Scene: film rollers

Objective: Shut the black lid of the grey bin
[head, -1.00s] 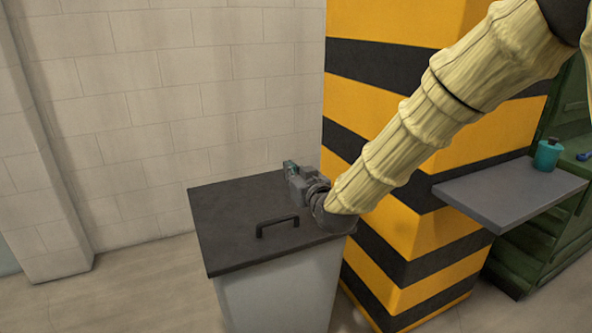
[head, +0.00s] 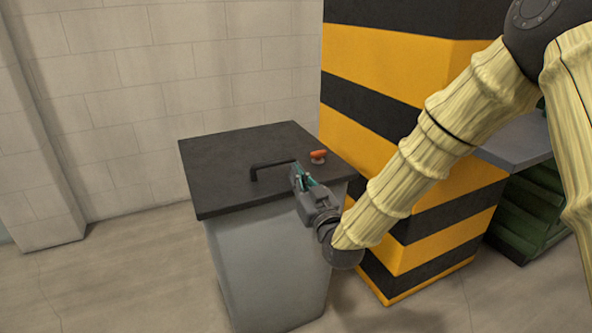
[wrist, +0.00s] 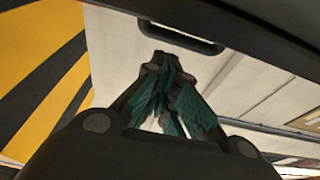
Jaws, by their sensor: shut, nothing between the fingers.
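The black lid (head: 235,165) lies flat across the top of the grey bin (head: 265,265) in the head view, and I see no clear gap between them. A black bar handle (head: 270,166) stands up from the lid. My gripper (head: 298,174) is shut and empty, at the lid's front right part beside the handle. It hides part of the lid's front edge, and I cannot tell whether it touches the lid. In the wrist view the closed teal fingers (wrist: 172,95) show below the handle (wrist: 180,40).
A small orange object (head: 318,156) sits on the lid's right side. A yellow and black striped pillar (head: 385,65) stands close to the bin's right. A pale block wall (head: 150,80) is behind. A grey shelf (head: 515,142) is at the far right. The floor left of the bin is clear.

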